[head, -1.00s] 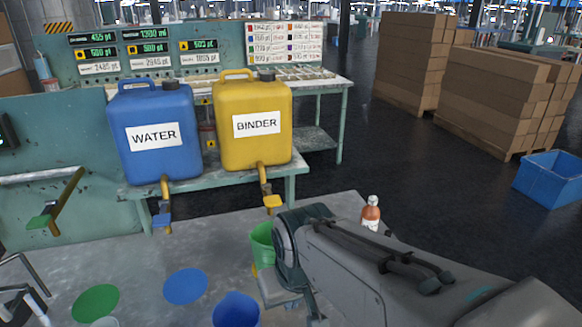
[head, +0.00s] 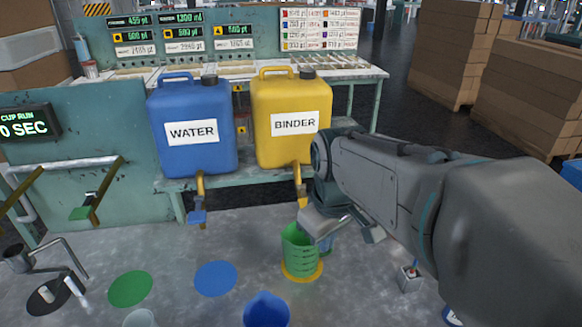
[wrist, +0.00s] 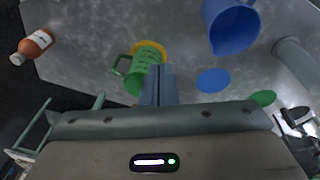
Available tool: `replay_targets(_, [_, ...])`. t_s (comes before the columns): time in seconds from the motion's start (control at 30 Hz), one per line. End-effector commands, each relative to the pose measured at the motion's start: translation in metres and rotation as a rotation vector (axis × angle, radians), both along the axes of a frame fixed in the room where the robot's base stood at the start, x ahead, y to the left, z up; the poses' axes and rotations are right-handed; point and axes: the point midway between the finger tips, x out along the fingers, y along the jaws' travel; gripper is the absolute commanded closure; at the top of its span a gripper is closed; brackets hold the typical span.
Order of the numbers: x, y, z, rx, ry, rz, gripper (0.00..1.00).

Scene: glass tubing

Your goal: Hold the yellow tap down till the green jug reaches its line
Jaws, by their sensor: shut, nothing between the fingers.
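The yellow tap (head: 301,192) hangs below the yellow BINDER container (head: 292,120); no stream shows under it. The green jug (head: 297,255) stands upright on a yellow disc (head: 302,277) below and in front of the tap. Dark marks show on its side; its contents cannot be made out. My gripper (head: 327,246) is shut and empty, pointing down just right of the jug's rim and lower than the tap; contact cannot be told. In the wrist view its fingers (wrist: 159,84) overlap the edge of the green jug (wrist: 133,79).
The blue WATER container (head: 193,125) with a blue tap (head: 197,216) stands left on the same bench. A blue jug (head: 266,311) is at the front. Blue (head: 215,278) and green (head: 130,288) discs lie flat. A brown bottle (wrist: 36,43) shows in the wrist view.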

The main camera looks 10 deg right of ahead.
Motion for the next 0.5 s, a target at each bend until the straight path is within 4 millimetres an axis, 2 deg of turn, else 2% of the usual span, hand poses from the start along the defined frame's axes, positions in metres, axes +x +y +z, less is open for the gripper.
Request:
replay_targets(0.03, [0.019, 0.001, 0.027, -0.019, 0.022, 0.104, 1.00])
replay_targets(0.2, [0.072, 0.002, 0.080, -0.068, 0.095, 0.500, 1.00])
replay_targets(0.33, [0.106, 0.002, 0.110, -0.081, 0.136, 0.768, 1.00])
replay_targets(0.5, [0.134, 0.001, 0.131, -0.079, 0.162, 1.007, 1.00])
